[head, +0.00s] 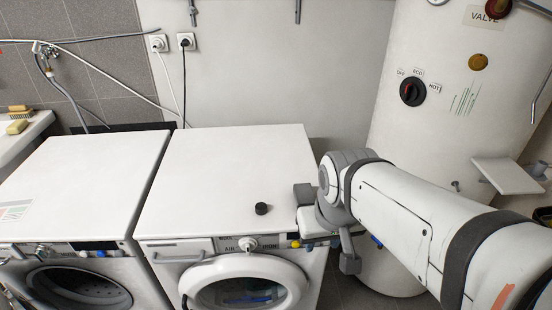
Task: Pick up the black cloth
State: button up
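I see no piece that is clearly a black cloth. A small, dark, round object (261,208) lies on top of the right washing machine (225,165), near its front edge. It looks like a short disc or knob, and I cannot tell its material. My gripper (326,230) is at the machine's front right corner, to the right of the dark object and apart from it. Its two grey fingers are spread wide, with nothing visible between them. The gripper and arm hide part of the machine's right edge.
A second washing machine (85,185) stands on the left. A white boiler (440,110) with a dial (412,92) rises behind my arm, with a small shelf (507,176) beside it. The right machine's top is otherwise clear.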

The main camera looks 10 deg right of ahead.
aim_at(304, 195)
jog(key=u, duration=2.85)
jog(key=k, duration=1.5)
jog(key=z, duration=1.7)
jog(key=i, duration=1)
jog(key=z, duration=0.1)
